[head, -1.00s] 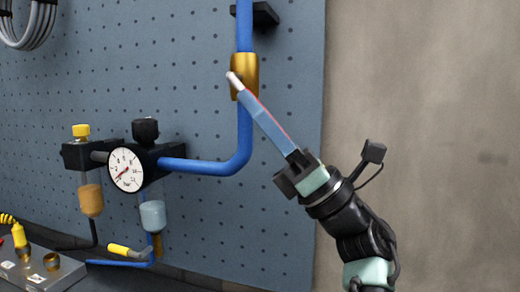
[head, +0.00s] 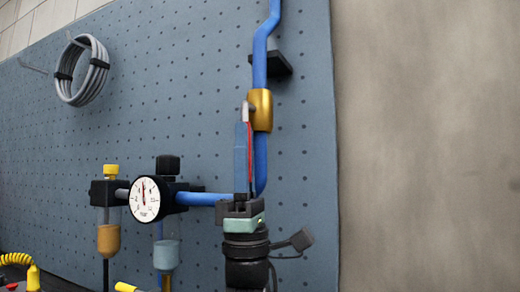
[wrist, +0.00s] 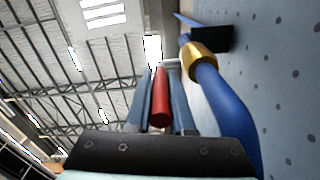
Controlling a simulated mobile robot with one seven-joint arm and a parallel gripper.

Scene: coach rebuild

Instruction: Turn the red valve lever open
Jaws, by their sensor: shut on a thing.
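The brass valve body (head: 261,110) sits on the vertical blue pipe on the pegboard. Its red lever (head: 250,150) points down from a pale pivot, nearly along the pipe; my fingers partly hide it. My gripper (head: 244,130) comes up from below, its blue-grey fingers shut on the lever. In the wrist view, the red lever (wrist: 160,98) lies between the two fingers of my gripper (wrist: 161,80), with the brass valve body (wrist: 201,62) beyond to the right. A white gauge (head: 145,199) on the line below left has its needle pointing about upward.
A grey hose coil (head: 82,70) hangs at upper left. Yellow-knobbed (head: 111,171) and black-knobbed (head: 168,165) filter units flank the gauge, left of my wrist. A black pipe bracket (head: 275,66) juts out above the valve. The bare wall (head: 430,140) at right is clear.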

